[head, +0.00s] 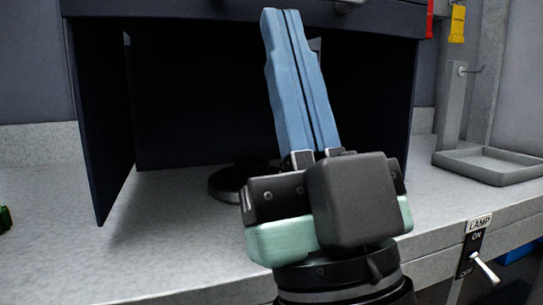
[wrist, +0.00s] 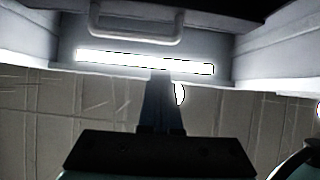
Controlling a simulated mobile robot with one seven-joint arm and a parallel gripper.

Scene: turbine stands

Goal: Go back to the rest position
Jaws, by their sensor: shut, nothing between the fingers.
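My gripper (head: 283,16) is in the middle of the head view, with its two long blue fingers side by side, touching and empty. They point up, in front of the dark opening of a cabinet (head: 88,120). In the wrist view my gripper (wrist: 160,76) appears as a dark shape reaching up toward a bright light strip (wrist: 110,58). A pale handle (wrist: 135,37) shows above the strip.
A grey counter (head: 165,210) runs beneath the cabinet. A round black base (head: 226,183) sits behind my gripper, partly hidden. At right are a shallow grey tray (head: 490,177), a yellow tag (head: 457,24) and a lamp switch (head: 484,268). A green object (head: 5,217) is at the left edge.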

